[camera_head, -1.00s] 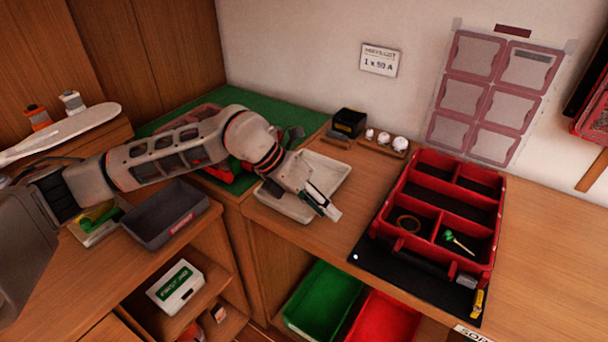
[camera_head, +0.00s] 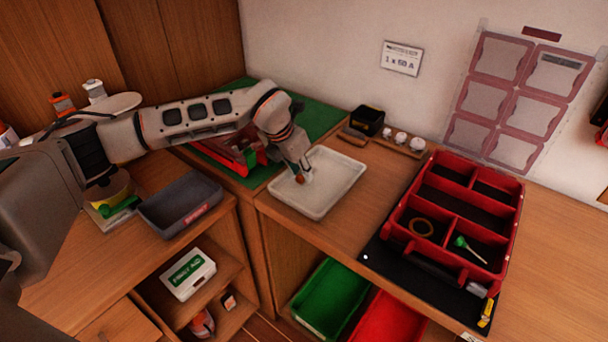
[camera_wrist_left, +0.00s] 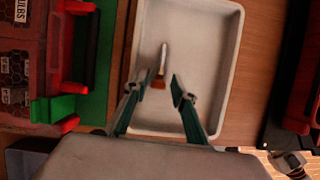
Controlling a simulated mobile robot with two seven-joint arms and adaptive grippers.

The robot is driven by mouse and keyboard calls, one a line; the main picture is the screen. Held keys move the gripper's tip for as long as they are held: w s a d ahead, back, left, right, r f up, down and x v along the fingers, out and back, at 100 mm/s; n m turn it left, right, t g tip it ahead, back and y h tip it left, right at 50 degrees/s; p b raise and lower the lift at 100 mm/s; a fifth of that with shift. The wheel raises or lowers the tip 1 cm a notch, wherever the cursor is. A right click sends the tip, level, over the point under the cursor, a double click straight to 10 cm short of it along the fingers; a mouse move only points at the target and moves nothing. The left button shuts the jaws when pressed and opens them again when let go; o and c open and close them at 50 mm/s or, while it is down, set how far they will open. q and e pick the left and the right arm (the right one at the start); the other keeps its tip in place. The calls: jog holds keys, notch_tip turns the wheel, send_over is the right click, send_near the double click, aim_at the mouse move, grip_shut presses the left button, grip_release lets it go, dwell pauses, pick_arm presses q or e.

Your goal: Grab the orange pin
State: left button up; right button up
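The orange pin (camera_wrist_left: 160,68) lies in a white tray (camera_wrist_left: 207,50), its pale shaft pointing away from my left gripper and its orange-brown end nearest. In the head view its orange end (camera_head: 299,179) shows small, close to the fingers. My left gripper (camera_wrist_left: 154,82) is open, with one finger on each side of the pin's orange end. The fingers look apart from the pin; their height above the tray is hard to tell. In the head view the left gripper (camera_head: 304,173) reaches down over the left part of the white tray (camera_head: 337,178). My right gripper is not in view.
A red divided organizer (camera_head: 452,208) with a ring and a green-headed item stands right of the tray. A red toolbox (camera_head: 225,155) on the green mat is close at the left. A black bin (camera_head: 367,121) stands behind. Bare wood lies between tray and organizer.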

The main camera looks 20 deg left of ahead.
pick_arm(q)
jog(key=shift+w+d+f, duration=0.1)
jog(key=shift+w+f, duration=0.1)
jog(key=shift+f, duration=0.4)
grip_shut()
jog(key=shift+r, duration=0.1)
